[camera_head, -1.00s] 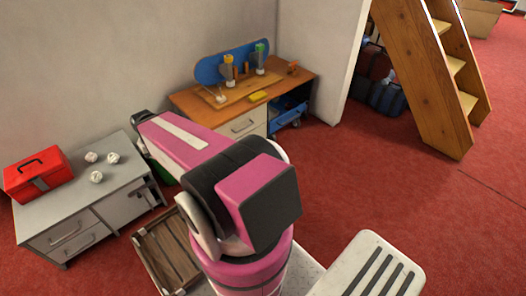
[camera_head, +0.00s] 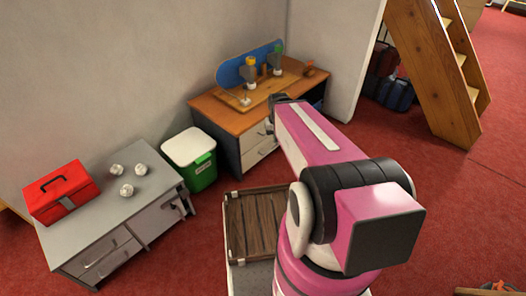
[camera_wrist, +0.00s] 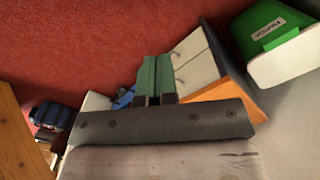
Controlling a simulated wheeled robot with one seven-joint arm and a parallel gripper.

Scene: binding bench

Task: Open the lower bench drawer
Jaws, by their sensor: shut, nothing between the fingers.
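The bench (camera_head: 213,112) with an orange-brown wooden top stands against the wall in the head view. Its white front has an upper drawer (camera_head: 252,136) and a lower drawer (camera_head: 259,153), which look closed; my arm partly covers this front. In the wrist view the bench appears tilted, with its orange top edge (camera_wrist: 236,88) and white drawer fronts (camera_wrist: 194,60) with bar handles beyond the fingers. My gripper (camera_wrist: 156,60) is shut and empty, its green fingers pointing towards the bench front and apparently apart from it. The fingers are hidden in the head view.
A green bin with white lid (camera_head: 190,150) stands left of the bench. A grey cabinet (camera_head: 75,235) carries a red toolbox (camera_head: 62,190) and white balls. A skateboard (camera_head: 235,70) and tools are on the bench top. Wooden steps (camera_head: 432,75) stand right; red floor lies between.

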